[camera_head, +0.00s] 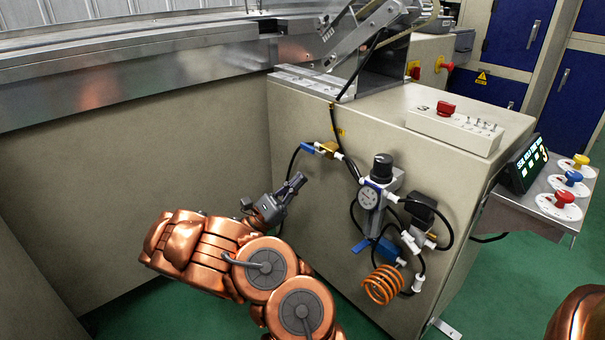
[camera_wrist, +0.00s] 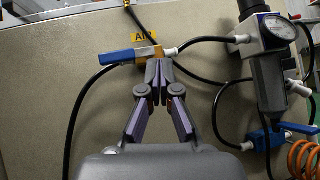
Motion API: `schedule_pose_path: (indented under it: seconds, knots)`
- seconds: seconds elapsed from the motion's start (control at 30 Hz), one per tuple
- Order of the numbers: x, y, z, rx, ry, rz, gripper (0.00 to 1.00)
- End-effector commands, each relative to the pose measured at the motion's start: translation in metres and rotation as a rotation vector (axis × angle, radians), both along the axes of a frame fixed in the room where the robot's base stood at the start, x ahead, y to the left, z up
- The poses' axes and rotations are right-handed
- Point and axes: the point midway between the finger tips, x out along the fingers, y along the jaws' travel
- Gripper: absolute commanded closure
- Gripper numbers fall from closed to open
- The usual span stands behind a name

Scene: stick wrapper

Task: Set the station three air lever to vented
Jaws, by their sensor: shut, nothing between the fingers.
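The blue air lever (camera_head: 307,149) sits on a brass valve (camera_head: 327,148) on the side of the beige station cabinet, near a yellow label. In the wrist view the lever (camera_wrist: 120,58) lies nearly level, along the line of the valve, pointing left. The label (camera_wrist: 143,37) there reads "AIR". My gripper (camera_head: 300,179) is shut and empty, below and left of the valve in the head view. In the wrist view its fingertips (camera_wrist: 158,70) overlap the lower edge of the brass valve; contact cannot be told.
A pressure regulator with gauge (camera_head: 369,196) stands right of the valve. Below it are another blue part (camera_head: 387,250) and an orange coiled hose (camera_head: 383,284). Black hoses loop around them. A control box marked 3 (camera_head: 455,127) sits on top. The cabinet face left is bare.

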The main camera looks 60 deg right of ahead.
Motion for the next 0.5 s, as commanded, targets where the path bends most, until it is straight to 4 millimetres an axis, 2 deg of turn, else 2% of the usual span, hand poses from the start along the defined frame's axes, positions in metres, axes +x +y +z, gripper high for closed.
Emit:
schedule_pose_path:
  seconds: [0.03,0.2,0.33,0.5]
  knots:
    - [0.009,-0.003,-0.027,0.006,0.043,0.024,1.0]
    - [0.035,-0.005,-0.073,0.011,0.133,0.095,1.0]
    - [0.046,-0.004,-0.09,0.015,0.164,0.128,1.0]
    - [0.05,-0.003,-0.095,0.016,0.176,0.14,1.0]
